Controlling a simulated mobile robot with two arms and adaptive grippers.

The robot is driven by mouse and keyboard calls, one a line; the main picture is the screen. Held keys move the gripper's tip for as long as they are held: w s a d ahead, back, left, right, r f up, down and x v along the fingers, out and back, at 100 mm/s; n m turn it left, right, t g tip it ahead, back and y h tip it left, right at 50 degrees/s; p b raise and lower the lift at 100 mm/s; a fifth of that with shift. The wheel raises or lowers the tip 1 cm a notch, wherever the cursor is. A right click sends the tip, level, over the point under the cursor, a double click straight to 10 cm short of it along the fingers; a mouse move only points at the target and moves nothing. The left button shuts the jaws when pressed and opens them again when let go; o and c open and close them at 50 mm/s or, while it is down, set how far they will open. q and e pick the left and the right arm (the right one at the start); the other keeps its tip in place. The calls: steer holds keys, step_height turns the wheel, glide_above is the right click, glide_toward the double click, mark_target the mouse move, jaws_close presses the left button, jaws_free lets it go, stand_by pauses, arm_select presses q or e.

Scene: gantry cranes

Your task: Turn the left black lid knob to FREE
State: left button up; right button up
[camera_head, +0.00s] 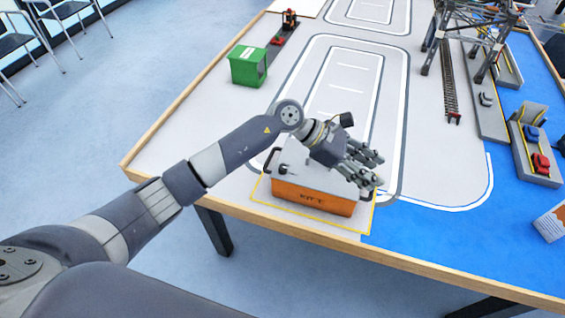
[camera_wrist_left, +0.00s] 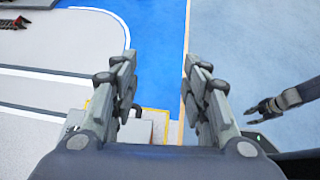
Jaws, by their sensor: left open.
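An orange box (camera_head: 312,197) with a pale lid (camera_head: 292,180) sits inside a yellow outline near the table's front edge. A small black knob (camera_head: 283,168) shows on the left part of the lid. My left gripper (camera_head: 371,171) is open and empty above the box's right part, hiding much of the lid. Its open fingers (camera_wrist_left: 160,60) also frame the left wrist view, where part of the box (camera_wrist_left: 137,132) shows below. My right gripper (camera_wrist_left: 252,116) shows small at the right of that view, away from the table; its jaws are too small to judge.
Black handles stand at the box's ends, the left one (camera_head: 270,158) in plain view. A green container (camera_head: 248,66) is farther back left. A crane frame (camera_head: 470,40) and small vehicles (camera_head: 541,163) stand at the right. The table between box and green container is clear.

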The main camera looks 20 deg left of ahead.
arm_select(q)
steer(key=w+a+f+m+y, duration=0.3)
steer(key=a+y, duration=0.3)
steer(key=a, duration=0.4)
steer(key=r+m+g+y, duration=0.1)
steer(key=m+y, duration=0.1)
steer(key=y, duration=0.4)
glide_above(282, 166)
step_height(282, 166, down, 9)
steer(key=p, duration=0.3)
steer(key=shift+d, duration=0.1)
steer(key=shift+f, duration=0.45)
jaws_close()
